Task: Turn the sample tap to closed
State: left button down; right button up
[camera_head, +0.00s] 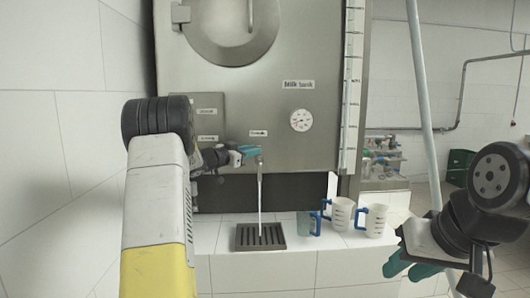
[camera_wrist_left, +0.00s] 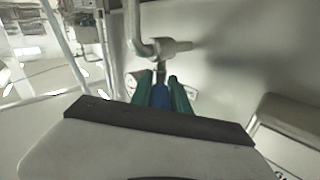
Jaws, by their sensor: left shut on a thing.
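The sample tap (camera_head: 259,158) sticks out from the front of the steel tank, and a pale stream (camera_head: 260,195) falls from it onto the dark drain grate (camera_head: 276,240). My left gripper (camera_head: 247,151) is at the tap. In the left wrist view, its green fingers (camera_wrist_left: 160,92) are shut on the blue tap handle (camera_wrist_left: 160,96), just below the grey tap pipe (camera_wrist_left: 147,45). My right gripper (camera_head: 414,268) hangs at the lower right, away from the tap; its teal fingertips show, but their gap is unclear.
Jugs with blue handles (camera_head: 341,213) (camera_head: 374,220) stand on the white tiled ledge (camera_head: 310,243), right of the grate. A dial gauge (camera_head: 302,120) and a tall scale (camera_head: 352,90) are on the tank. My left arm covers the ledge's left part.

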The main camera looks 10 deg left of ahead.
pick_arm(q)
jog(key=shift+w+a+m+g+h, duration=0.1)
jog(key=shift+a+m+g+h, duration=0.05)
jog(key=shift+m+g+h, duration=0.35)
jog(key=shift+r, duration=0.1)
jog(key=c, duration=1.3)
grip_release()
jog(key=shift+o, duration=0.2)
jog(key=v, duration=0.7)
jog(key=shift+s+a, duration=0.2)
jog(key=shift+s, duration=0.15)
jog(key=shift+c, duration=0.4)
